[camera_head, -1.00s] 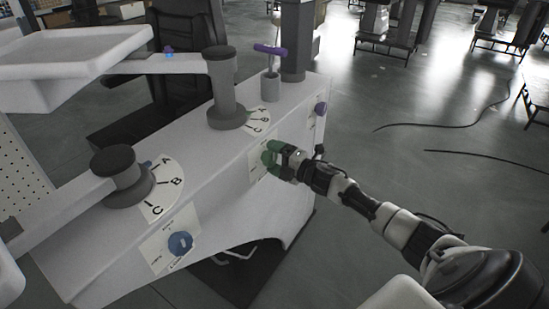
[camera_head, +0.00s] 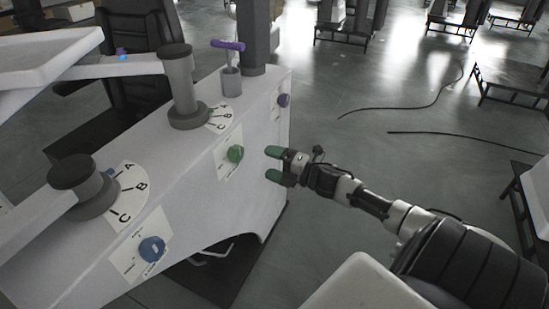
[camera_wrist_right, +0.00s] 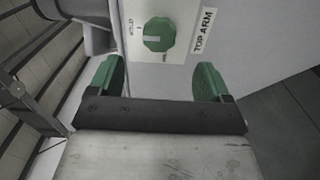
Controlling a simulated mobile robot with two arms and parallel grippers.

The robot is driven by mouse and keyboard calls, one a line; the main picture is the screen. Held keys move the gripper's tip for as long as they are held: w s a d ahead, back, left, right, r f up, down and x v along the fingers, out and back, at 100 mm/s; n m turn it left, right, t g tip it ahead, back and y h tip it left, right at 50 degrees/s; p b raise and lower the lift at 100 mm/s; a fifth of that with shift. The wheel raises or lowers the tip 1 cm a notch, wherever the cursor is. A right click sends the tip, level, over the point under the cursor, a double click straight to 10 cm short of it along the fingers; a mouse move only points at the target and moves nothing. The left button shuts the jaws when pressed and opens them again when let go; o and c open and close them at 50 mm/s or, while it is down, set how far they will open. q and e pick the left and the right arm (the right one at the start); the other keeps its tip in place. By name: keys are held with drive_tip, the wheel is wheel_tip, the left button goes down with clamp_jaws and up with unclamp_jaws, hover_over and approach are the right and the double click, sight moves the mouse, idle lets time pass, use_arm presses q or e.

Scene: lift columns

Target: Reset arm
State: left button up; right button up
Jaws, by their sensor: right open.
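My right gripper (camera_head: 273,164) is open and empty in the head view, with green fingertips. It is apart from the console's front face, to the right of the green knob (camera_head: 235,153). In the right wrist view the green knob (camera_wrist_right: 158,34) shows beyond and between the open fingers (camera_wrist_right: 158,80), beside a label reading "TOP ARM". A blue knob (camera_head: 152,249) sits on a white plate lower left, and a purple knob (camera_head: 284,100) is at the far right of the console. My left gripper is out of view.
The white console (camera_head: 185,205) carries two dark grey columns, a near one (camera_head: 82,184) and a farther one (camera_head: 181,85), with A-B-C dials. A purple T-handle (camera_head: 228,45) stands behind. Open floor lies right, with black cables (camera_head: 425,107) and benches.

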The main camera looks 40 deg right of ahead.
drive_tip(key=shift+s+d, duration=0.1)
drive_tip(key=shift+s, duration=0.1)
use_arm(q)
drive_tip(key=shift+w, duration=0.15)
